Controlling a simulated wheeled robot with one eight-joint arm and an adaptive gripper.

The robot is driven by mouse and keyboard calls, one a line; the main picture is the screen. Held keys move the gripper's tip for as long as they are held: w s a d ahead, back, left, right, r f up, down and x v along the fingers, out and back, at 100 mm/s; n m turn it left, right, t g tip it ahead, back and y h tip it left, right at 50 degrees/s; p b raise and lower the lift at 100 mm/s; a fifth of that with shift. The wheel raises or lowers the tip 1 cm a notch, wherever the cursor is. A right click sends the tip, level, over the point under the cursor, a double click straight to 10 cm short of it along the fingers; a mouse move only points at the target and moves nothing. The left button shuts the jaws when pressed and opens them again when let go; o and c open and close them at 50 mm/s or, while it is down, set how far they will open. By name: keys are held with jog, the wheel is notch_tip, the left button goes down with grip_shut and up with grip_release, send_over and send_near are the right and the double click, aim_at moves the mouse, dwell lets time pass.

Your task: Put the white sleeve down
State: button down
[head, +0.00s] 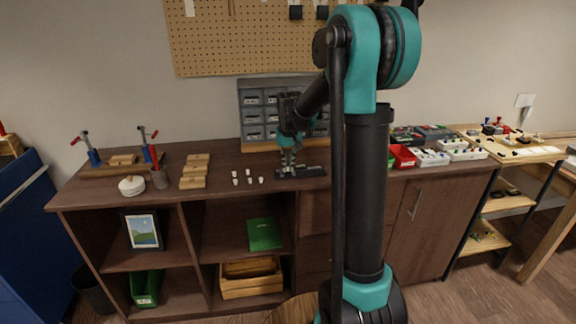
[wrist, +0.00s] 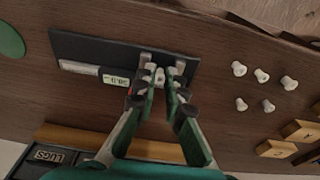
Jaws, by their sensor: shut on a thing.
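My gripper (wrist: 160,82) is shut on a white sleeve (wrist: 160,75), whose end shows between the fingertips in the wrist view. The gripper (head: 288,168) is low over the dark plate (wrist: 105,48) on the bench, at one end of it. I cannot tell whether the sleeve touches the plate. In the head view the plate (head: 314,171) shows to the right of the fingers, and the held sleeve is too small to make out. Several other small white sleeves (wrist: 262,75) stand on the wood beside the plate; they also show in the head view (head: 249,180).
The plate bears a pale bar (wrist: 80,68) and a small label (wrist: 116,80). Wooden blocks (head: 193,182) lie left of the loose sleeves. A grey drawer cabinet (head: 252,117) stands behind my gripper. A red bin (head: 403,156) is farther right. The bench front is clear.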

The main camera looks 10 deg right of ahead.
jog(key=shift+f, duration=0.6)
jog(key=c, duration=1.6)
grip_release()
notch_tip(320, 180, up, 13)
jog(key=s, duration=0.2)
jog(key=s+d+f+t, duration=0.1)
jog(key=s+d+f, duration=0.1)
jog(key=s+f, duration=0.8)
jog(key=s+d+f+t, duration=0.1)
jog(key=s+d+f, duration=0.1)
jog(key=s+f, duration=0.8)
jog(key=s, duration=0.8)
jog(key=shift+f, duration=0.25)
